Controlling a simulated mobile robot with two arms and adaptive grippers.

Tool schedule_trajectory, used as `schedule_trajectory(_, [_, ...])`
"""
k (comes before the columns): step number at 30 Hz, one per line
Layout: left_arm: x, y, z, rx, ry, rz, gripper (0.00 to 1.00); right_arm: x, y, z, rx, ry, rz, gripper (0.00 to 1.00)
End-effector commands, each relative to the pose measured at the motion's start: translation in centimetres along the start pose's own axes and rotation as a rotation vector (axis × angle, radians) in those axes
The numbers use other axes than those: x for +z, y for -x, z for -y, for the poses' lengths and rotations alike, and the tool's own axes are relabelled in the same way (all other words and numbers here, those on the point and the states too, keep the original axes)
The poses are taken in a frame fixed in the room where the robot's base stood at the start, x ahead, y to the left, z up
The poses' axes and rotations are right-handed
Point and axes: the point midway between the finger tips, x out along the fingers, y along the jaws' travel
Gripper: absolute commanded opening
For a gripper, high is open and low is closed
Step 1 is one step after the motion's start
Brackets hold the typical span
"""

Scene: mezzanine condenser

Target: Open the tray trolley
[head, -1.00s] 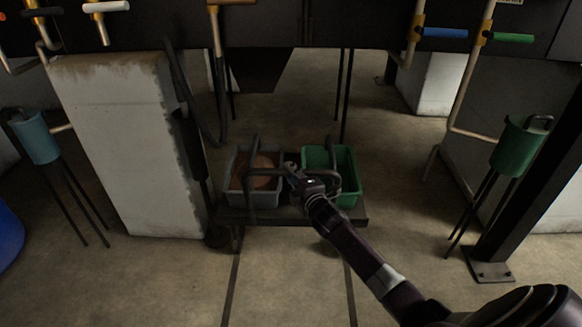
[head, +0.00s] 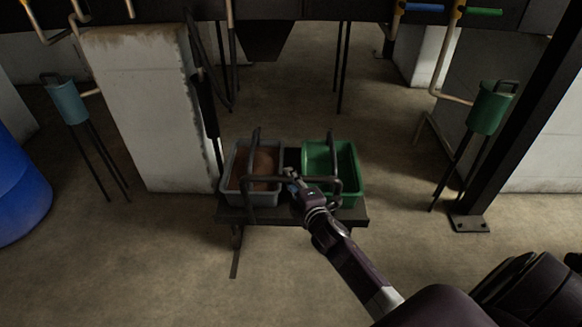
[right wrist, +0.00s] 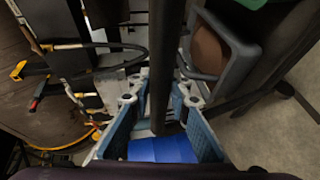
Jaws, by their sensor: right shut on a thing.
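The tray trolley (head: 350,217) is a low dark platform in the middle of the head view. It carries a grey tray (head: 232,190) with brown contents and a green tray (head: 352,170). A dark bar (head: 264,191) runs across the front of the trays. My right gripper (head: 293,182) is at the middle of the bar and is shut on it. In the right wrist view the dark bar (right wrist: 170,70) lies between the two fingers of my right gripper (right wrist: 160,108). My left gripper is not in view.
A stained pale pillar (head: 150,110) stands behind the trolley on the left. A blue barrel (head: 20,195) is at the far left. Cans on stands, blue (head: 65,98) and green (head: 489,108), flank the area. A dark post (head: 530,120) is at right. The front floor is clear.

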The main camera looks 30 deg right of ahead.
Motion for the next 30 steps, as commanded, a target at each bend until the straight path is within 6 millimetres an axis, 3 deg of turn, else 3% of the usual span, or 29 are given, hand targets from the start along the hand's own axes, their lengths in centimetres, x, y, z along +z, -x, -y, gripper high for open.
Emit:
schedule_trajectory(9, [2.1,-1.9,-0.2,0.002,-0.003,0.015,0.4,-1.1,3.0,0.7,-0.003,-0.001,0.001,0.0])
schedule_trajectory(24, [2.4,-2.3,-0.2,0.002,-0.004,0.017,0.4,-1.4,3.4,0.8,-0.001,0.0,0.001,0.0])
schedule_trajectory(25, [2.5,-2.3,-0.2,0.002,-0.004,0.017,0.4,-1.4,3.4,0.8,-0.001,0.0,0.001,0.21])
schedule_trajectory(30, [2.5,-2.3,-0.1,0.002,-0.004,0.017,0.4,-1.4,3.4,0.8,0.0,0.0,0.001,0.36])
